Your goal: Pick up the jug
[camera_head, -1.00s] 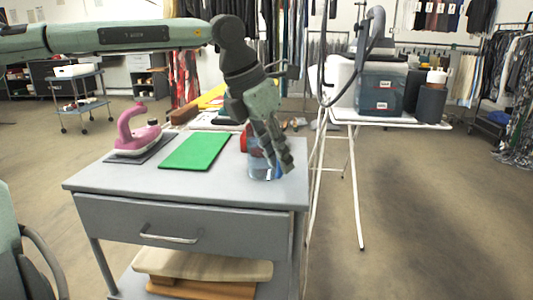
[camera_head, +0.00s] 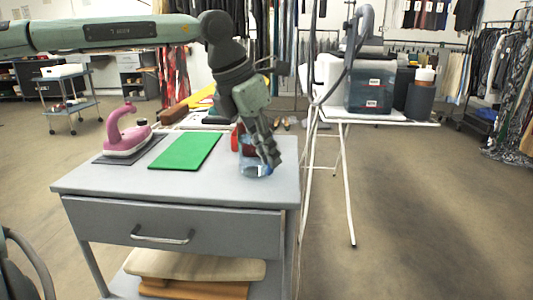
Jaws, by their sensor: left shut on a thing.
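The jug (camera_head: 254,170) is a clear, bluish vessel near the right side of the grey cart top (camera_head: 110,178). Its lower part shows below my fingers, and its upper part is largely hidden behind them. A red part (camera_head: 236,139) shows just left of the gripper; I cannot tell whether it belongs to the jug. My left gripper (camera_head: 268,154) reaches down from above and is shut on the jug. The jug's base appears at the cart top; I cannot tell whether it is touching. My right gripper is not in view.
A green mat (camera_head: 187,151) lies left of the jug, with a pink iron (camera_head: 126,136) beyond it on a dark pad. A white ironing board (camera_head: 392,121) with a water tank (camera_head: 370,90) stands to the right. Floor at the right front is clear.

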